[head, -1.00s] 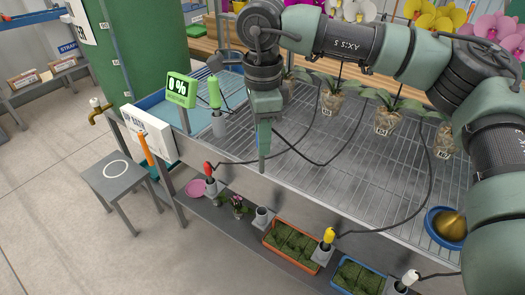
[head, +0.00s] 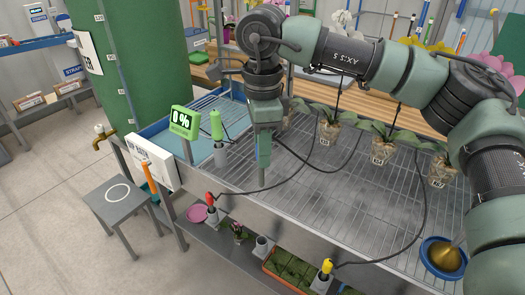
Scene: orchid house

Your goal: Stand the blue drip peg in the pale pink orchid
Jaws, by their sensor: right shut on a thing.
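My right gripper (head: 263,172) hangs over the front edge of the wire bench, fingers pointing down. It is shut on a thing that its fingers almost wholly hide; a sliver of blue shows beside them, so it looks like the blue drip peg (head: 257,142). A black cable loops off near the gripper. Pale pink blooms (head: 482,60) show at the upper right, partly behind my right arm. Several potted orchids stand in a row at the bench's back; the rightmost pot (head: 439,171) is near these blooms, but I cannot tell whether it bears them. My left gripper is not in view.
A green peg (head: 216,125) stands at the left by a 0% display (head: 184,122). Below, a red peg (head: 210,199), an empty grey holder (head: 262,246) and a yellow peg (head: 326,268) line the shelf. A blue bowl (head: 442,256) is at right. The bench's middle is clear except for cables.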

